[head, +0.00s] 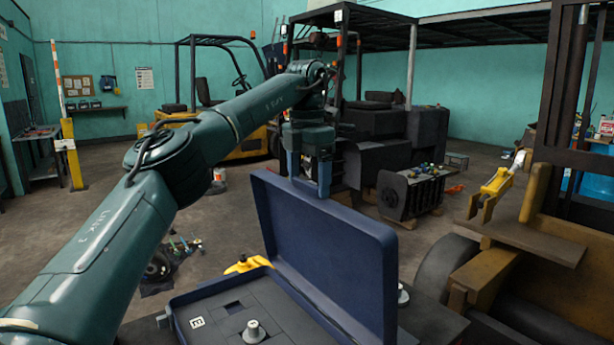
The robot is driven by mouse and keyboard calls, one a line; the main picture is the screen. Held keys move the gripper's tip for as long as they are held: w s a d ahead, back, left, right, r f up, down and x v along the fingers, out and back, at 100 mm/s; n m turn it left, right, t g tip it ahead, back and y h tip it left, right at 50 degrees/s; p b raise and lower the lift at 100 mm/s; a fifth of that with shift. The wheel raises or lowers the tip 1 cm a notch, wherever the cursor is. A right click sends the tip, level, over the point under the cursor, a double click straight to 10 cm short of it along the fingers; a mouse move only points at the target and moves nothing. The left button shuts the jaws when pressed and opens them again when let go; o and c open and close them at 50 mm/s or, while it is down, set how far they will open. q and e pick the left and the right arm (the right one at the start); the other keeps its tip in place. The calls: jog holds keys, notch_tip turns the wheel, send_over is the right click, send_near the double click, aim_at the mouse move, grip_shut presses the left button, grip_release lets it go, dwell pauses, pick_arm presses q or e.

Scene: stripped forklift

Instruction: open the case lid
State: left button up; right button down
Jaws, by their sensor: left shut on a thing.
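The case (185,325) is dark blue with a grey foam inlay and stands at the bottom centre of the head view. Its lid (325,245) is raised, standing steeply up from the base with its inside showing. My left gripper (309,185) comes down from above, with blue fingers at the lid's upper edge. It is shut on that edge; the fingertips are partly hidden behind the lid. A light grey knob-like part (253,332) sits in the foam inlay. My right gripper is not in view.
A yellow forklift part with a wheel (450,265) stands close on the right. A dark engine block (405,195) with small parts on top stands behind the lid. Loose parts (170,260) lie on the floor at left.

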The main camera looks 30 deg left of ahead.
pick_arm(q)
jog(key=o, duration=1.3)
jog(key=shift+f, duration=0.8)
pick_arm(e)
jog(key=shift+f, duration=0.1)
pick_arm(q)
jog(key=shift+d, duration=0.15)
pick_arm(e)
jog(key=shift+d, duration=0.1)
pick_arm(q)
notch_tip(320, 180, up, 14)
jog(key=p, duration=0.4)
jog(key=shift+s+a+f+p, duration=0.15)
jog(key=shift+a+p, duration=0.15)
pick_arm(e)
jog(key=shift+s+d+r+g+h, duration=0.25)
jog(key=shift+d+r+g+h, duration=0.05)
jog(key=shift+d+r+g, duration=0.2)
pick_arm(q)
jog(key=shift+f, duration=0.1)
